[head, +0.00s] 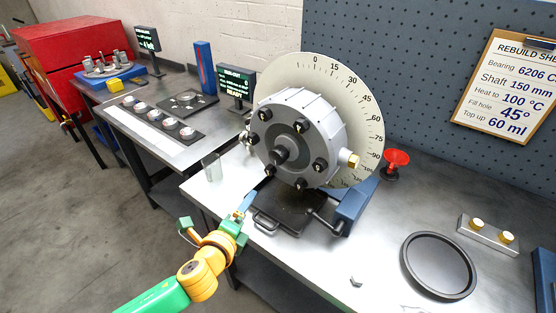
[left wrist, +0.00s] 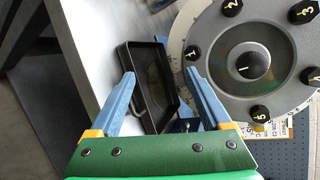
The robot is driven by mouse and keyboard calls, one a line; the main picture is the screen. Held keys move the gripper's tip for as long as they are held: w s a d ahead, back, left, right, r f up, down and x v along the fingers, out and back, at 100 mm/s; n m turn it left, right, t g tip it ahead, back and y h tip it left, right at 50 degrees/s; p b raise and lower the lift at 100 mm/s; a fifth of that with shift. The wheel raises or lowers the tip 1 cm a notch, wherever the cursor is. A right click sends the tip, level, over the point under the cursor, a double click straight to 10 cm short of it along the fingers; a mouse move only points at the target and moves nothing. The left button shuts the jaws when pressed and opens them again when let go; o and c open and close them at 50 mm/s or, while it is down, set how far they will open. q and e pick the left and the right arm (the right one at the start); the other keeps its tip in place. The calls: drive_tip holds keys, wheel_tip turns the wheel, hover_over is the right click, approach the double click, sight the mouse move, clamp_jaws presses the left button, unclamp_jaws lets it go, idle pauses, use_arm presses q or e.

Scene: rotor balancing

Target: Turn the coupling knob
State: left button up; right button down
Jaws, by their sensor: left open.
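The grey motor-like housing (head: 300,140) stands upright in front of a round degree dial (head: 365,110). A dark round knob (head: 280,155) sits at its centre; I take it to be the coupling knob. It also shows in the left wrist view (left wrist: 246,67), with a white mark on its face. Numbered black knobs (left wrist: 232,7) ring it. My left gripper (head: 246,202) is low in front of the housing, at the bench's front edge. In the left wrist view its blue fingers (left wrist: 159,76) are apart with nothing held; the central knob is right of them.
A black tray with a handle (head: 287,211) lies under the housing. A clear glass (head: 212,167) stands left of it. The front-centre bench is mostly clear.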

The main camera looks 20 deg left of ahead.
sight(275, 157)
use_arm(q)
drive_tip(key=w+d+r+m+t+h, duration=0.1)
drive_tip(key=d+r+m+h, duration=0.15)
drive_tip(key=r+m, duration=0.55)
drive_tip(key=w+d+r+m+t+h, duration=0.1)
drive_tip(key=w+r+m+t+h, duration=0.2)
drive_tip(key=m, duration=0.9)
drive_tip(key=shift+g+h, duration=0.65)
drive_tip(key=shift+g, duration=0.05)
drive_tip(key=p+x, duration=0.2)
drive_tip(key=x, duration=0.3)
drive_tip(key=shift+w+d+f, duration=0.1)
drive_tip(key=shift+w+d, duration=0.05)
drive_tip(key=shift+w, duration=0.2)
use_arm(e)
drive_tip(key=shift+d+r, duration=0.25)
drive_tip(key=shift+r, duration=0.25)
drive_tip(key=shift+d+r, duration=0.2)
drive_tip(key=shift+r, duration=0.25)
use_arm(q)
drive_tip(key=shift+s, duration=0.1)
drive_tip(key=shift+c, duration=0.2)
clamp_jaws()
